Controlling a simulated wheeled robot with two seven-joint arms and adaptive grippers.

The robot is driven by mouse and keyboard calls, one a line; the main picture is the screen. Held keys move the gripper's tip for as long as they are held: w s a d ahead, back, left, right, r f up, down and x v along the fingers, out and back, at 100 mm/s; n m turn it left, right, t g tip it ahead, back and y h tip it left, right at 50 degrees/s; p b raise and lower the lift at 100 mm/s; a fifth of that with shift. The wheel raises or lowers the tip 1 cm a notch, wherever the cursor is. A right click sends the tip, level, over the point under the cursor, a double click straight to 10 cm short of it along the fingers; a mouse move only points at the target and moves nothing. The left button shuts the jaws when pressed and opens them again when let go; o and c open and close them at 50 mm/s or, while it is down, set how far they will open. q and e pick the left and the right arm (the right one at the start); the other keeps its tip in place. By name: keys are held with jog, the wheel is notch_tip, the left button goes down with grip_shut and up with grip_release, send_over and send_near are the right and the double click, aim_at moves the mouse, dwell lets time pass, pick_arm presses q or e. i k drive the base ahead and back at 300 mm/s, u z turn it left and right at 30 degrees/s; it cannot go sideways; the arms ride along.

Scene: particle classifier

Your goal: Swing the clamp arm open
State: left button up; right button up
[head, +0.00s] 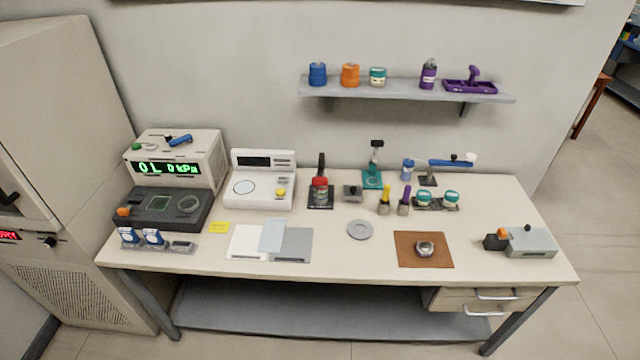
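No part is marked as the clamp arm, and I cannot tell for sure which one it is. A short blue lever (180,139) lies on top of the beige box with a green display (172,145), which reads about "0L 0kPa". A longer blue arm (450,163) with a pale end lies roughly level on a dark stand at the back right of the bench. A dark unit with round openings (167,208) and an orange knob (123,211) sits in front of the display box. Neither of my grippers is in view.
The bench (340,272) has clear room along its front. A white scale (262,180), a brown mat with a metal cup (424,262) and a grey block (531,243) stand on it. A wall shelf (400,93) holds several jars. A tall cabinet (60,150) stands at left.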

aim_at(319, 180)
jog(key=u, duration=0.9)
jog(key=i, duration=0.35)
jog(key=u, duration=0.15)
